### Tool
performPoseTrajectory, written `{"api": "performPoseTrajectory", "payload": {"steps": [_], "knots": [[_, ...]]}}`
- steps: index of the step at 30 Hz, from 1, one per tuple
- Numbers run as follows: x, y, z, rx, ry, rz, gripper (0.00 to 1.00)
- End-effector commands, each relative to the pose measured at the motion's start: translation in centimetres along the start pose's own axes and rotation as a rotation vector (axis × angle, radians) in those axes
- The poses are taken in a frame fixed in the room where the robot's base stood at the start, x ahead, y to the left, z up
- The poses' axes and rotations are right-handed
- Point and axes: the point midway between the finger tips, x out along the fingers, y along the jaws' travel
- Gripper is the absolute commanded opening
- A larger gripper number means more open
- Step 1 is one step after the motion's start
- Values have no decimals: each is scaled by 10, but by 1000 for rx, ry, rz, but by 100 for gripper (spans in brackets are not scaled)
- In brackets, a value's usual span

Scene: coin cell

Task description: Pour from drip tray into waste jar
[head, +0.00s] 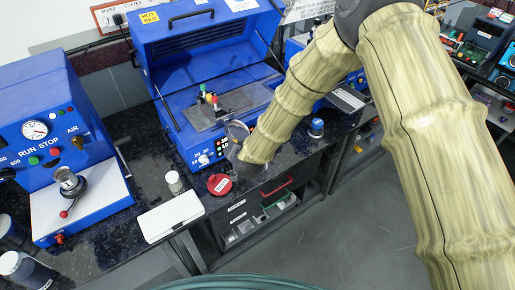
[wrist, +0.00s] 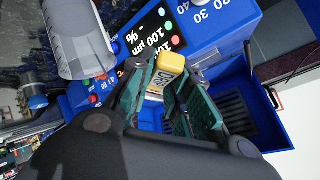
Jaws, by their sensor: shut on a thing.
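My gripper (wrist: 168,95) is shut, its green finger pads either side of a yellow-ended piece (wrist: 172,62) with dark lettering. This seems to be part of the drip tray, whose body I cannot make out. In the head view my gripper (head: 243,162) is low at the front right corner of the blue coater, and my arm hides much of it. A grey, translucent cylinder (wrist: 80,40) is close at the upper left of the wrist view. It may be the waste jar; its contents cannot be seen. A round grey rim (head: 237,130) shows beside my gripper in the head view.
The blue coater (head: 164,60) stands open behind my gripper. A red labelled disc (head: 219,185), a small capped vial (head: 174,181) and a white pad (head: 170,216) are near the bench's front edge. A blue-topped container (head: 316,127) stands right.

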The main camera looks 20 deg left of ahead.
Motion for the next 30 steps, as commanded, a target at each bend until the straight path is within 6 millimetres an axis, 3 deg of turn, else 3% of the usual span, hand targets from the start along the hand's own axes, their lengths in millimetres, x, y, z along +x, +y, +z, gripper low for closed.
{"api": "performPoseTrajectory", "payload": {"steps": [30], "knots": [[1, 12, 1, 79, 0, -80, 0]]}}
